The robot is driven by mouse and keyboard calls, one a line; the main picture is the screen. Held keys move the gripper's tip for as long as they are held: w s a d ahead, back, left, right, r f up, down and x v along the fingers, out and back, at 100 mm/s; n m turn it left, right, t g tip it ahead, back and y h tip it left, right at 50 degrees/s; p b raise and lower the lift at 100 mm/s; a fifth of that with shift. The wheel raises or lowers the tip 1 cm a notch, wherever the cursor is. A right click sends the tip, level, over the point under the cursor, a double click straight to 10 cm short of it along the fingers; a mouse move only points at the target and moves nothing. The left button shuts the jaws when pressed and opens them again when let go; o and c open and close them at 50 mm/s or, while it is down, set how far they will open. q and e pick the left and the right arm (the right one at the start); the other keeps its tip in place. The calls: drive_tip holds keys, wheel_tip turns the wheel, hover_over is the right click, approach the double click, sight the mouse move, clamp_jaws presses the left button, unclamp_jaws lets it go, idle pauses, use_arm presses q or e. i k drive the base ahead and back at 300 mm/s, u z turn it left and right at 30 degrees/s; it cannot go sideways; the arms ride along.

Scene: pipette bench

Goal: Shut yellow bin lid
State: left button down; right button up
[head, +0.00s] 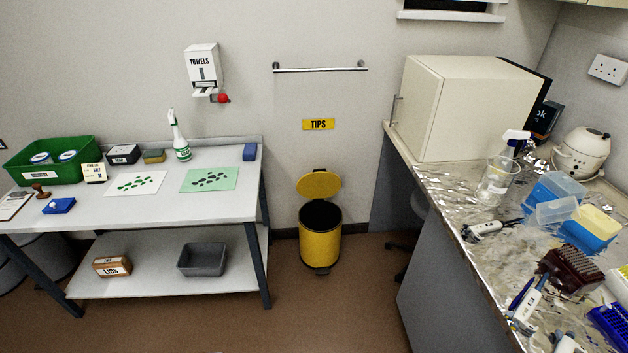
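The yellow bin (320,247) stands on the brown floor against the wall, between the white table and the right bench, under a yellow "TIPS" sign (318,124). Its round yellow lid (319,184) is open, tilted up at the back toward the wall. The dark inside of the bin shows below the lid. A dark pedal (322,270) is at the bin's front foot. Neither of my grippers is in view.
A white two-shelf table (225,211) stands left of the bin, its dark leg close by. The right bench (455,215) carries a cream cabinet (455,110) and pipetting items. A chair (412,225) is partly hidden beside it. Floor before the bin is clear.

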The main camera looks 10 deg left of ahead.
sight(320, 183)
drive_tip(key=k, duration=0.5)
drive_tip(key=u, duration=0.85)
drive_tip(key=i, duration=1.8)
drive_tip(key=z, duration=0.95)
drive_tip(key=i, duration=0.65)
drive_tip(key=z, duration=0.55)
